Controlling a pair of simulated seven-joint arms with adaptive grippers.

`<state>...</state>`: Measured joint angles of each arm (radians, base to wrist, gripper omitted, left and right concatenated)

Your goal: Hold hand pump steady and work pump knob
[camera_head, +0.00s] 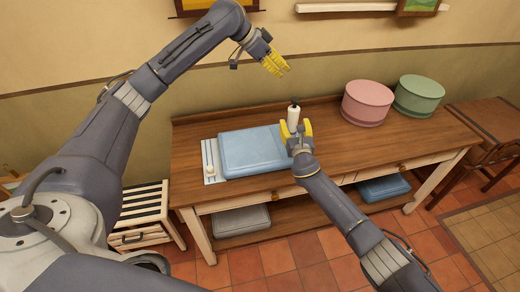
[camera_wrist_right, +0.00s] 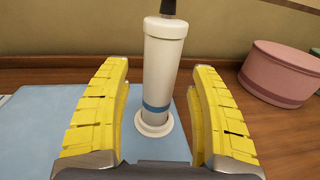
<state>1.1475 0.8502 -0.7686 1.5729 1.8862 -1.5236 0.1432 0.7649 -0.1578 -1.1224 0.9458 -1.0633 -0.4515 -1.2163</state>
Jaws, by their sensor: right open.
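The right wrist view shows the pump (camera_wrist_right: 160,70) with a blue band low down and a flared white foot. Its dark pump knob (camera_head: 295,101) sits on top; the right wrist view cuts the knob (camera_wrist_right: 168,7) off. My right gripper (camera_head: 296,131) is open, its yellow fingers on either side of the pump with gaps visible. My left gripper (camera_head: 276,62) is in the air above and left of the knob, apart from it; its finger opening is unclear.
A pink round box (camera_head: 367,103) and a green round box (camera_head: 419,96) stand to the right. The tabletop (camera_head: 400,145) in front of the boxes is clear.

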